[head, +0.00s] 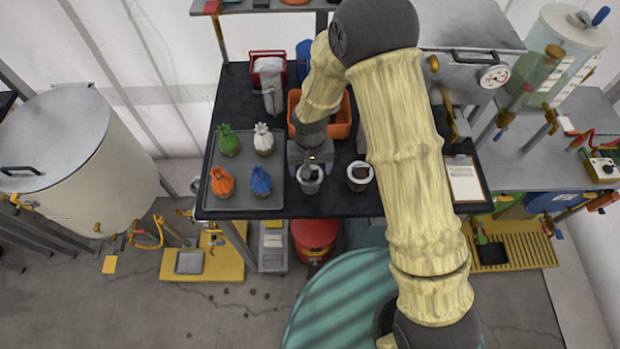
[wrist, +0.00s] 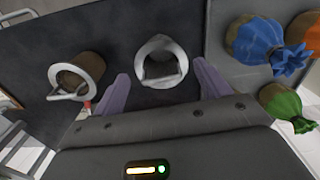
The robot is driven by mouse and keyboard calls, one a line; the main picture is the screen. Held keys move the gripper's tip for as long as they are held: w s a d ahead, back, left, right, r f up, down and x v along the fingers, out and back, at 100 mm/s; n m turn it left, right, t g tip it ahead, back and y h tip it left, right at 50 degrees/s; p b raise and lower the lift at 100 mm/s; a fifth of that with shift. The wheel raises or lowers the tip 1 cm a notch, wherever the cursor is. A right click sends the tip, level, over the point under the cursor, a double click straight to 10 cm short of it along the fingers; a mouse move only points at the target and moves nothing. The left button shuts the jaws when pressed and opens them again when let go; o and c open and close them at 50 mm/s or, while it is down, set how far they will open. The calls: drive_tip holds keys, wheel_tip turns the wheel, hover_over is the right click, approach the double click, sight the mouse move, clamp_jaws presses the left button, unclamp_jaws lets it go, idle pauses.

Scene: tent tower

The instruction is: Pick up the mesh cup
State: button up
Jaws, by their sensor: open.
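Two small cups with metal rims stand side by side on the dark table. The left cup (head: 311,184) has a pale grey rim and dark inside; in the wrist view it (wrist: 161,58) lies ahead, between my fingers. The right cup (head: 359,177) has a silver rim and handle, and its side looks brown in the wrist view (wrist: 78,73), left of my fingers. I cannot tell for sure which is mesh. My gripper (wrist: 161,72) is open and empty, pointing at the left cup; in the head view it (head: 311,163) is right behind that cup.
A grey tray (head: 245,205) with green, white, orange and blue tied bags is on the left. An orange bin (head: 341,122) and a red container (head: 267,61) stand behind. The table's front edge is close to the cups.

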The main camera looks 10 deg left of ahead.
drive_tip(key=shift+w+a+f+p, duration=0.15)
drive_tip(key=shift+f+p, duration=0.7)
drive_tip(key=shift+f, duration=1.2)
drive_tip(key=c, duration=0.7)
wheel_tip(320, 180, up, 10)
drive_tip(key=b, duration=0.3)
drive_tip(key=shift+w, duration=0.1)
